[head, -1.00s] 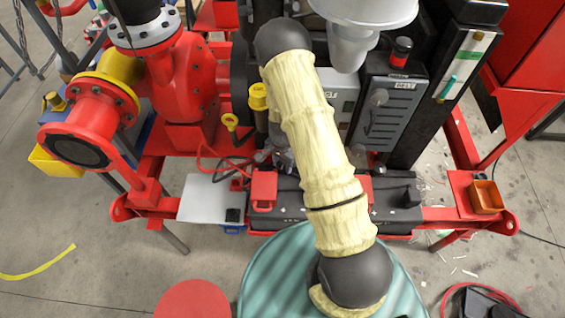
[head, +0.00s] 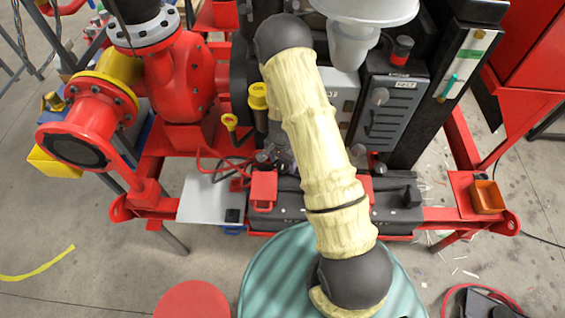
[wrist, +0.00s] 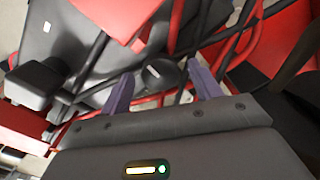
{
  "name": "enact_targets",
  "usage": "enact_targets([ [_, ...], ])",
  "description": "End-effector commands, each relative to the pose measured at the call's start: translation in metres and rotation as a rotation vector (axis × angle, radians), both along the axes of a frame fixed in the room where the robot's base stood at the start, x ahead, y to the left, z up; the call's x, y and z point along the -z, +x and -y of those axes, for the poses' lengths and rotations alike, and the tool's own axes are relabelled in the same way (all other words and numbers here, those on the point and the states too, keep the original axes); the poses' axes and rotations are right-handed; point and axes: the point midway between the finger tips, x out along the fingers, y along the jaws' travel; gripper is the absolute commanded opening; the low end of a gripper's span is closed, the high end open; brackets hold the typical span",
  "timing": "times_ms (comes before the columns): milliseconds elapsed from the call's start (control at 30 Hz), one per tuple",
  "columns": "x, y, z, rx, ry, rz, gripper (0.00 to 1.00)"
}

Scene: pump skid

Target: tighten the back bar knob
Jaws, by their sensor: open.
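In the wrist view, my gripper (wrist: 162,87) is open, with its two purple fingers spread apart. A dark round knob (wrist: 164,75) shows just beyond and between the fingertips, with nothing held; I cannot tell whether it touches them. A second black knob (wrist: 36,84), wider and block-shaped, stands at the left of the wrist view. I cannot tell for sure which one is the back bar knob. In the head view, my own arm covers most of the area around the gripper, and the fingers cannot be made out.
Red and black hoses (wrist: 235,42) run close beyond the fingers. In the head view, a black tray (head: 395,215) lies along the red skid frame, with a grey control box (head: 390,115) behind. A red pump (head: 185,80) stands at left.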

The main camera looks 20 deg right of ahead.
Motion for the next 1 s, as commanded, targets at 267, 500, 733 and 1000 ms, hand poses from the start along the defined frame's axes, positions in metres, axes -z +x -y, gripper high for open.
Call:
enact_targets([
  [267,-0.038,0.001,0.0,-0.001,0.0,0.006,0.63],
  [500,-0.064,0.001,0.0,-0.001,-0.001,0.003,0.63],
  [733,-0.067,0.0,0.0,0.0,0.0,0.0,0.63],
  [1000,-0.067,0.0,0.0,0.001,-0.001,0.001,0.63],
])
